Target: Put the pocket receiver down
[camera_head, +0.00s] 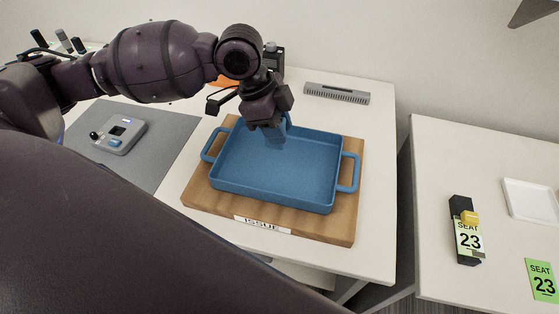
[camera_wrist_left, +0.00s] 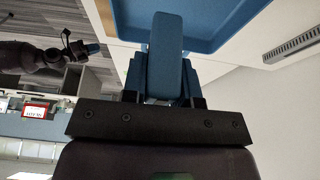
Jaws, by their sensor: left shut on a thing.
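My left gripper (camera_head: 272,132) points down over the back edge of the blue tray (camera_head: 230,187).
The tray sits on a wooden board (camera_head: 195,190) labelled ISSUE. A grey device (camera_head: 120,136) lies on a grey mat (camera_head: 172,133) at left. A slotted grey bar (camera_head: 337,93) lies behind. Across a gap, the right table holds a black SEAT 23 holder (camera_head: 463,232) and a white tray (camera_head: 530,200).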

